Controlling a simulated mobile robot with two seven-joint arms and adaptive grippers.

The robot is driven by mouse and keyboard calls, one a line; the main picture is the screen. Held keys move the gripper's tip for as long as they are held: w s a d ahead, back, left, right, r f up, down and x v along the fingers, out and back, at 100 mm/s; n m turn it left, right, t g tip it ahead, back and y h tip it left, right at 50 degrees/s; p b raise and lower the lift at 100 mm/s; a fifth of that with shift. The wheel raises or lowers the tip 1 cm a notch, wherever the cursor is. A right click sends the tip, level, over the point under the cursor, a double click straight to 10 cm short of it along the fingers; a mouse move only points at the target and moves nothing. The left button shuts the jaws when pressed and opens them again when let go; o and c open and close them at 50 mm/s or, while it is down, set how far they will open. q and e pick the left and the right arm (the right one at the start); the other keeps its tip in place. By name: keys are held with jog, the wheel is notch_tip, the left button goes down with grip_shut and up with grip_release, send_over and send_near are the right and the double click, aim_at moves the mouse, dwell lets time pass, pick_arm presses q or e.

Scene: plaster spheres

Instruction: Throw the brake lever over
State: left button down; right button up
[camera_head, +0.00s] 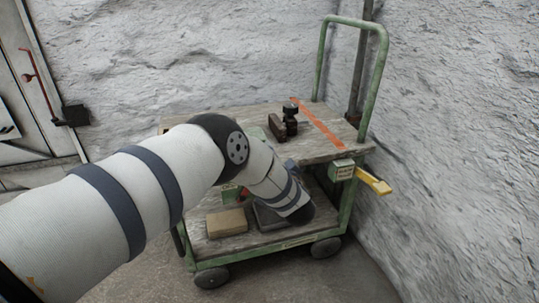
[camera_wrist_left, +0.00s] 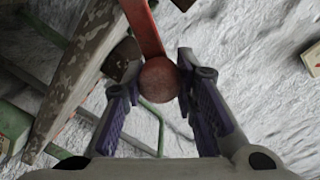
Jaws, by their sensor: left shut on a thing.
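A red lever (camera_wrist_left: 142,25) with a round, dull red knob (camera_wrist_left: 159,80) shows in the left wrist view. My left gripper (camera_wrist_left: 158,92) has its purple-padded fingers on either side of the knob and is shut on it. In the head view my left arm reaches over the cart (camera_head: 330,157), and its forearm hides the gripper and the held knob. A green box with a pale label (camera_head: 343,170) and a yellow handle (camera_head: 375,181) sits at the cart's right corner. My right gripper is in neither view.
Dark metal parts (camera_head: 288,120) and an orange stripe (camera_head: 318,122) are on the cart's top. A tan block (camera_head: 226,223) lies on its lower shelf. A rough pale wall (camera_head: 455,120) stands close behind and right. A door with a red handle (camera_head: 40,80) is at left.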

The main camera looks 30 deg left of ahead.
pick_arm(q)
jog(key=shift+w+d+f+m, duration=0.2)
jog(key=shift+d+f+m, duration=0.05)
jog(key=shift+f+m, duration=0.05)
dwell(0.4)
jog(key=c, duration=1.2)
grip_release()
jog(key=shift+f, duration=0.1)
jog(key=shift+c, duration=0.2)
jog(key=shift+d, duration=0.1)
jog(key=v, duration=1.2)
